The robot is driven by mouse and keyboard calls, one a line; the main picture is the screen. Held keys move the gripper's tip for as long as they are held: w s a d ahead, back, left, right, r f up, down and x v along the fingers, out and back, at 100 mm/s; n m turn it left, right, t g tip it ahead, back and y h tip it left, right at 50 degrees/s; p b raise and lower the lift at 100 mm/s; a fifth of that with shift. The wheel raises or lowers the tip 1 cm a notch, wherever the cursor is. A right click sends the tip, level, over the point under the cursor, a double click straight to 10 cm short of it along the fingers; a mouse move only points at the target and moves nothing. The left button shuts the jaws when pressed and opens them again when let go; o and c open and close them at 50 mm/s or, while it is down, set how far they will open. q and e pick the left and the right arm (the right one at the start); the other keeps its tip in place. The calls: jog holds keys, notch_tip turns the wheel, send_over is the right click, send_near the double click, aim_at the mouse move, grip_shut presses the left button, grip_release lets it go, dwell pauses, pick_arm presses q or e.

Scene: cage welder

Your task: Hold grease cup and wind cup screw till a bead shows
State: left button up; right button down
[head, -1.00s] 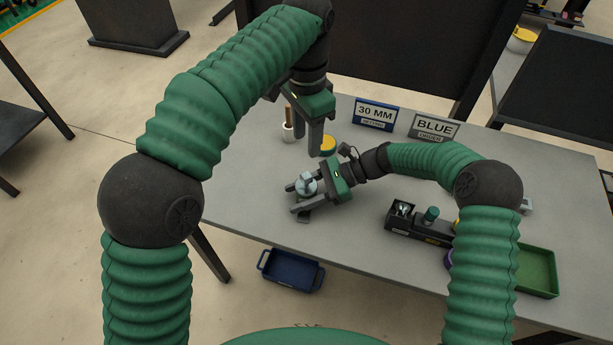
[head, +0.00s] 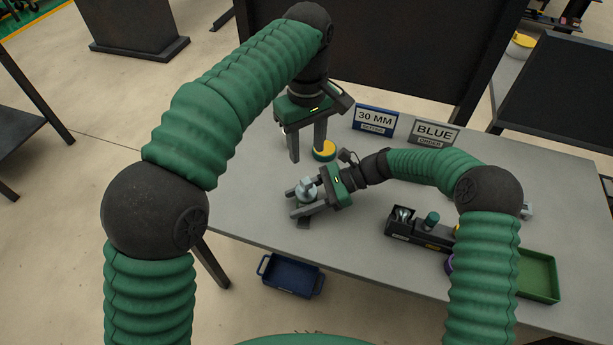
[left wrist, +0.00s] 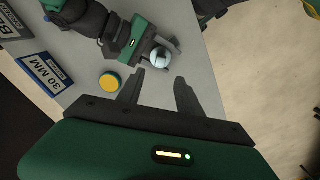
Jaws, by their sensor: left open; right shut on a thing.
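The grease cup (head: 307,192) is a small light grey metal piece with a raised screw part on top. My right gripper (head: 304,201) is shut on it, low over the table near its left edge; it also shows in the left wrist view (left wrist: 161,58). My left gripper (head: 307,152) points down, open and empty, behind and above the cup. In the left wrist view its two fingers (left wrist: 157,92) are spread, with the cup beyond them. No bead can be made out at this size.
A yellow-topped round pot (head: 324,150) stands beside my left fingers. Signs reading 30 MM (head: 375,122) and BLUE (head: 434,133) stand at the back. A black holder (head: 420,230), green tray (head: 537,275) and blue bin (head: 290,275) are to the front. The grey table (head: 350,250) is clear at front centre.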

aim_at(307, 181)
pick_arm(q)
notch_tip(307, 181, down, 11)
jog(key=shift+c, duration=0.2)
grip_shut()
